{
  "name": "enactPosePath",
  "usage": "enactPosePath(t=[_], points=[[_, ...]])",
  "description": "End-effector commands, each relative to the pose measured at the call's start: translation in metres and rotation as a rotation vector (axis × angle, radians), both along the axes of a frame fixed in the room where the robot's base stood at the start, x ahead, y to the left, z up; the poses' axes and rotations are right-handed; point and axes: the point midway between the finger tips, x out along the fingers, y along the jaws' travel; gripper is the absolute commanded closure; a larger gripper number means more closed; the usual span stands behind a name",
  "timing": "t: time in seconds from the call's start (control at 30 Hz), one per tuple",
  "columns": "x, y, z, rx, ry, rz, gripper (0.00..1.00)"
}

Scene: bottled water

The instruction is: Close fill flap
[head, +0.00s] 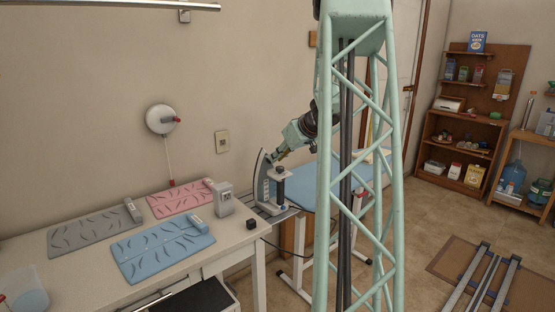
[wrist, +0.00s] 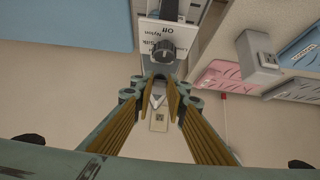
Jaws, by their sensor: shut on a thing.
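An upright iron (head: 263,185) stands on its heel at the left end of the blue ironing board. Its dial face, with the word "Off" and a dark knob (wrist: 160,52), fills the top middle of the wrist view. My gripper (head: 279,156) is at the iron's upper end. In the wrist view my gripper (wrist: 160,86) has its fingertips just below the knob, closed around a small pale part of the iron's tip (wrist: 158,90). The fingers hide most of this part. I cannot make out the fill flap or its angle.
The blue ironing board (head: 313,198) extends right behind my column. A white table (head: 85,278) at left holds grey, pink and blue mats and a small grey box (head: 224,199). The floor at right has some free room.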

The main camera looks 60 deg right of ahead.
Motion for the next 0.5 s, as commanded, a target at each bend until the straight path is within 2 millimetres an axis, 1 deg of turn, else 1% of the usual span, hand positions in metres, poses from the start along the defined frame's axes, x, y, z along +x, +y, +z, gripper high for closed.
enactPosePath(t=[0.5], points=[[-0.0023,0.0000,-0.0087,-0.034,-0.117,-0.002,0.97]])
